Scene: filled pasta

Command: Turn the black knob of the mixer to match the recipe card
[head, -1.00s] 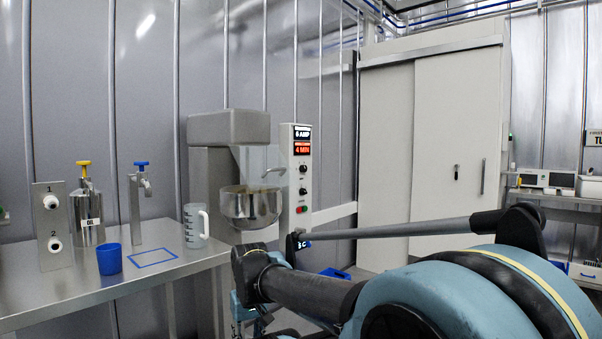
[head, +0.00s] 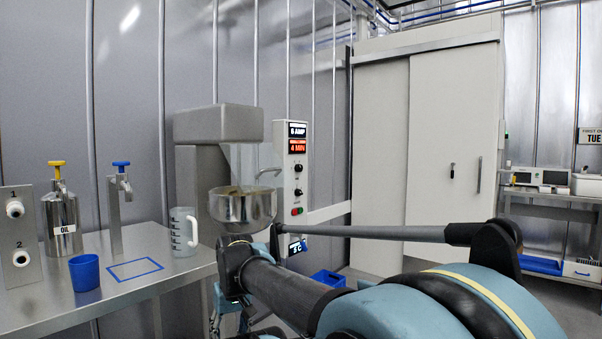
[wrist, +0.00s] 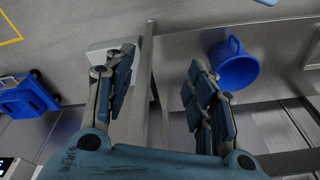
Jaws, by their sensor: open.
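The mixer (head: 222,125) stands behind the right end of the steel table, with a steel bowl (head: 242,207) under its head. Its white control panel (head: 297,148) carries a white display and a red display reading 4 MIN. Below these are an upper black knob (head: 298,168) and a lower black knob (head: 298,192), with small buttons under them. The knob pointers are too small to read. My gripper (wrist: 160,85) is open and empty in the wrist view, facing down past the table edge, away from the knobs. I cannot make out a recipe card.
A blue bin (head: 328,283) is on the floor. A sliding door (head: 455,120) is behind.

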